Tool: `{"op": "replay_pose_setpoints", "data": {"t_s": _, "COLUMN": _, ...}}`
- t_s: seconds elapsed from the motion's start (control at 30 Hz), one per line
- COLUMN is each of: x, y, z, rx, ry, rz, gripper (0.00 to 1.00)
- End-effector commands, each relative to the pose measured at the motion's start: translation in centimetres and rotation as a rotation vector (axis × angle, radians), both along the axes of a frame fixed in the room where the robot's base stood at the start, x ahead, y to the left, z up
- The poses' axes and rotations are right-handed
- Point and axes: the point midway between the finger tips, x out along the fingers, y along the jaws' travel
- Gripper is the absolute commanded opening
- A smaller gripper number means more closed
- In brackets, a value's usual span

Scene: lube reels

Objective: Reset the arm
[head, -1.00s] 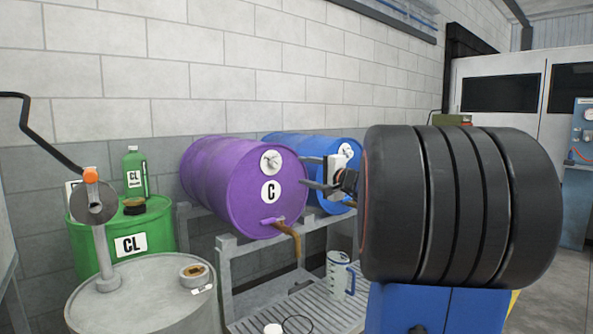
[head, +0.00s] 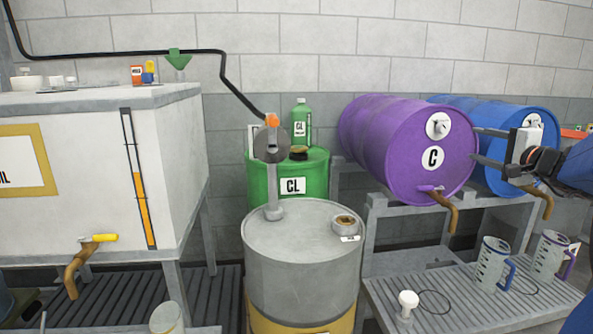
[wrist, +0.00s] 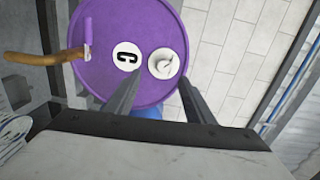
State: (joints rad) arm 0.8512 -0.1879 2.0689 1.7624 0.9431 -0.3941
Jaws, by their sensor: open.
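My gripper (head: 480,147) is at the right of the head view, in front of the purple and blue drums. Its two fingers point left and stand apart, with nothing between them. In the wrist view the gripper (wrist: 160,95) also shows two spread, empty fingers, with the face of the purple drum (wrist: 135,35) beyond them. The purple drum (head: 390,150) lies on its side on a rack, with a label C and a brown spout. My gripper partly covers the blue drum (head: 505,185) behind it.
A grey drum (head: 300,255) with a hand pump stands in the middle, before a green CL drum (head: 265,185). A white tank (head: 85,200) is at left.

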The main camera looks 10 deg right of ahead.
Motion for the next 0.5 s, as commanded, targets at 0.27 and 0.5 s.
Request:
{"op": "replay_pose_setpoints", "data": {"t_s": 0.27, "x": -1.9, "y": 14.2, "z": -5.7, "rx": -0.167, "ry": 0.207, "rz": 0.249, "gripper": 0.49}}
{"op": "replay_pose_setpoints", "data": {"t_s": 0.5, "x": -8.0, "y": 25.2, "z": -12.6, "rx": -0.39, "ry": 0.417, "rz": 0.481, "gripper": 0.49}}
